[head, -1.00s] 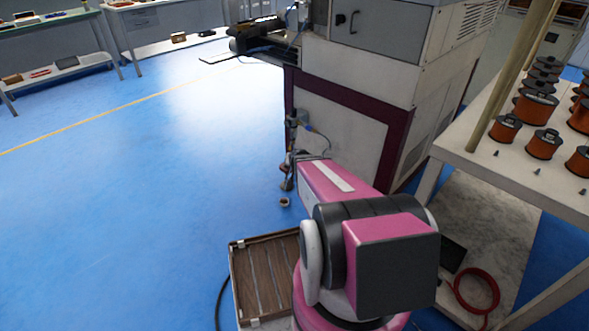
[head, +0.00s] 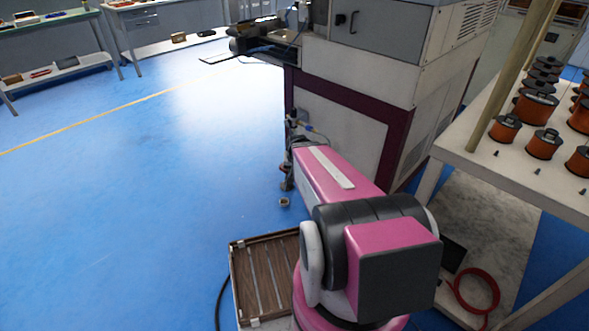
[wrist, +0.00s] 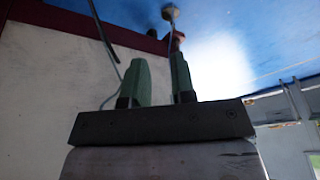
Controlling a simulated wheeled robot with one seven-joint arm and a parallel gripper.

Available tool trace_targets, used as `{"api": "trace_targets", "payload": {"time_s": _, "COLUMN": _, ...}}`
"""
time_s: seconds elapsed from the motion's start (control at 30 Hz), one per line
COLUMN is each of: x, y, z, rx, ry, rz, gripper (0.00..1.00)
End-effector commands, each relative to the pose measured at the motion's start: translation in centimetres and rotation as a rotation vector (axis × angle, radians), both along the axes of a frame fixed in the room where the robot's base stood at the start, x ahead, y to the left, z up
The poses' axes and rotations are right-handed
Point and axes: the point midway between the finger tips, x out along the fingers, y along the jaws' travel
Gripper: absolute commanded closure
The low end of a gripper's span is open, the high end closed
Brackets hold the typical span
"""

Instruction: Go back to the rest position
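My gripper (wrist: 160,75) shows in the wrist view with two green fingers standing apart. No held object can be made out between them. A thin line and a small round fitting (wrist: 170,13) show beyond the fingertips. In the head view my pink arm reaches forward towards the side of the coil winder (head: 345,135), and my gripper cannot be made out clearly there. The machine's pale panel (wrist: 50,85) with its dark red edge fills the left of the wrist view.
A spool table (head: 480,165) with several orange coils stands close on the right. A fitting with a hose (head: 292,125) is on the machine's near corner. The blue floor (head: 130,210) on the left is clear.

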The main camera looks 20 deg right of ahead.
Motion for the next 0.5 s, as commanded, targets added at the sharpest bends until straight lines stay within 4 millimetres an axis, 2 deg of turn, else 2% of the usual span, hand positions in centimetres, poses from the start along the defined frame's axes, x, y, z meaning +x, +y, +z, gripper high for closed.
{"api": "trace_targets", "payload": {"time_s": 0.5, "x": -0.51, "y": 0.5, "z": 0.38, "rx": -0.001, "ry": 0.018, "rz": 0.015, "gripper": 0.76}}
